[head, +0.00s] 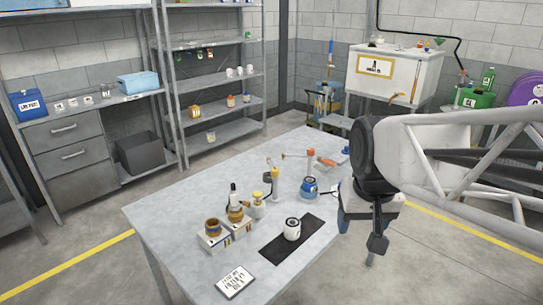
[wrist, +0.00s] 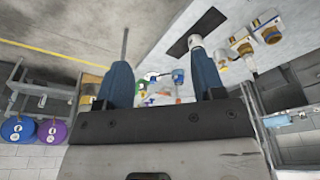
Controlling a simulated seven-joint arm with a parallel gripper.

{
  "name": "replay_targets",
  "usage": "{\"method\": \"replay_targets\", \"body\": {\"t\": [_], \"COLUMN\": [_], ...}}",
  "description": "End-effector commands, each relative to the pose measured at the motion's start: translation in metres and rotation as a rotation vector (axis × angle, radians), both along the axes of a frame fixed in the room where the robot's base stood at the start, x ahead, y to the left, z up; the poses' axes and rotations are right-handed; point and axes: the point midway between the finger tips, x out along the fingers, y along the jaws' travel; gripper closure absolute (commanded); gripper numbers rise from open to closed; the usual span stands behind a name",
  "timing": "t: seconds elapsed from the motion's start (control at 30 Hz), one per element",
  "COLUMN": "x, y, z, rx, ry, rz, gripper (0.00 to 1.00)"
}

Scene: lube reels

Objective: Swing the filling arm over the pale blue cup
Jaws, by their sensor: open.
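A blue cup-like vessel with a dark top (head: 309,186) stands on a pale blue base on the table; I cannot tell for certain that it is the pale blue cup. Behind it, an orange-topped post (head: 311,158) carries a thin arm reaching left, which looks like the filling arm. A yellow post with a pale head (head: 274,178) stands to its left. My gripper (head: 378,240) hangs at the table's right side, apart from these things. In the wrist view my gripper (wrist: 162,82) has its two blue fingers spread, with nothing held between them.
A white cup (head: 292,229) stands on a black mat (head: 272,247). The table's back left (head: 190,190) is clear. Shelves and a white tank (head: 398,75) stand behind.

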Motion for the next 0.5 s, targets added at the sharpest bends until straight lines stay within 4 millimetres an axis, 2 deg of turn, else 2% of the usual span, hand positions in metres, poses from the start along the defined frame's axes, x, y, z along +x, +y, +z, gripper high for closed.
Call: {"method": "replay_targets", "body": {"t": [0.03,0.5], "x": [0.012,0.119], "y": [0.002,0.019], "z": [0.002,0.018], "rx": [0.001,0.008], "ry": [0.006,0.046], "rz": [0.0,-0.012], "gripper": [0.37,0.37]}}
